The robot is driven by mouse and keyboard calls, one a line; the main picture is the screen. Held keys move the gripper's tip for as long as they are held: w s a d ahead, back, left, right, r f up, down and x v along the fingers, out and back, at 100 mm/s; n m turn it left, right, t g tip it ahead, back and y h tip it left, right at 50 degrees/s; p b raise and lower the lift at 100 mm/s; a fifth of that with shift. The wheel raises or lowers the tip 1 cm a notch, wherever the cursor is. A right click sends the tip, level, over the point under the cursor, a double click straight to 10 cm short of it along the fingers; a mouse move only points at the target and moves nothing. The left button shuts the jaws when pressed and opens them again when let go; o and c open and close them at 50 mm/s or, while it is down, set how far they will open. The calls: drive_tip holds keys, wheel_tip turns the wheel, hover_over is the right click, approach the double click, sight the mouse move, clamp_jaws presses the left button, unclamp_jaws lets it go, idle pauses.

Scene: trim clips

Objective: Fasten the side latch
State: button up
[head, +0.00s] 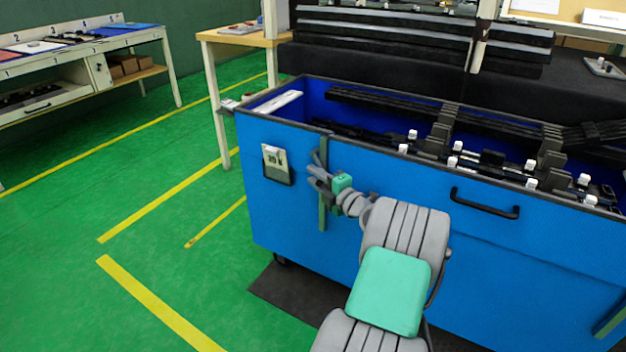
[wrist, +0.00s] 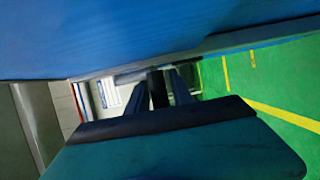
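The blue cart (head: 300,200) has a narrow grey-green upright strip (head: 323,212) on its front panel, left of the middle. A dark bent piece, which looks like the side latch (head: 317,157), sits near its top. My gripper (head: 316,178) is at this strip, just below the bent piece. In the wrist view, the dark fingers (wrist: 160,88) stand close to the blue panel (wrist: 150,35), with a black piece between them. I cannot tell whether they grip it or whether they touch the latch. My gripper and wrist hide part of the strip.
A card holder (head: 277,164) is left of the strip, and a black handle (head: 484,206) is to the right. The cart holds black trim strips and white-topped clips. Green floor (head: 140,190) with yellow lines is open at left. A wooden table (head: 230,38) stands behind.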

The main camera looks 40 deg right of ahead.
drive_tip(key=shift+c, duration=0.4)
clamp_jaws()
drive_tip(key=shift+a, duration=0.1)
idle(0.8)
